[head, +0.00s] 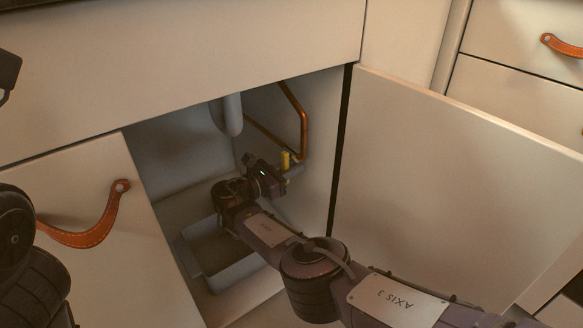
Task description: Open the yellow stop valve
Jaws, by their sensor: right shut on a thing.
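The yellow stop valve (285,160) is inside the open cabinet, below the copper pipe on the inner right wall. Only a small upright yellow part of it shows. My right gripper (276,176) reaches into the cabinet and is at the valve, shut on it. The fingers are small and dark here, and they hide part of the valve. My left arm shows at the left edge; its gripper cannot be made out.
A copper pipe (303,125) and a grey drain pipe (232,115) hang inside the cabinet. A grey bin (226,277) stands on its floor. The open cabinet door (450,185) is right of my arm. The left door has a leather pull (90,235).

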